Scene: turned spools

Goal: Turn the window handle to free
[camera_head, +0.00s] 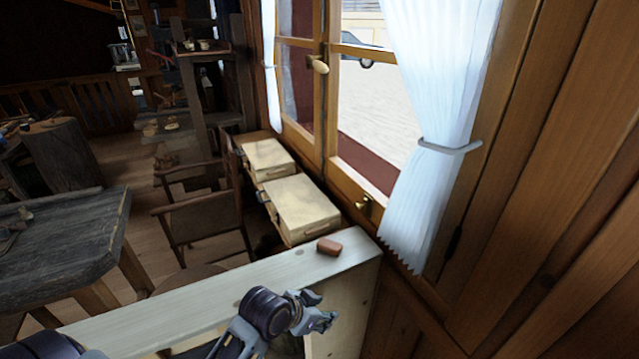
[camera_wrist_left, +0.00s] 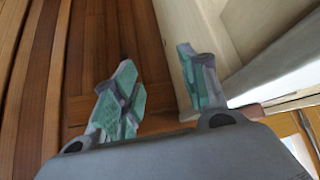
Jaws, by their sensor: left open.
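The window handle (camera_head: 319,65) is a small light-coloured oval knob on the middle frame of the wooden window, high in the head view. A brass catch (camera_head: 363,205) sits on the lower window frame. My left gripper (camera_head: 326,312) is low in the head view, beside the near pale wooden cabinet top, well below and apart from the handle. In the left wrist view its two green-padded fingers (camera_wrist_left: 160,90) are spread with nothing between them. The handle cannot be made out in the wrist view. My right gripper does not show.
A pale wooden cabinet top (camera_head: 200,293) lies in front, with a small reddish-brown block (camera_head: 329,246) near its far edge. Wooden boxes (camera_head: 300,207) stand under the window. A white curtain (camera_head: 435,110) hangs right of the handle, tied back. A chair (camera_head: 200,215) stands left.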

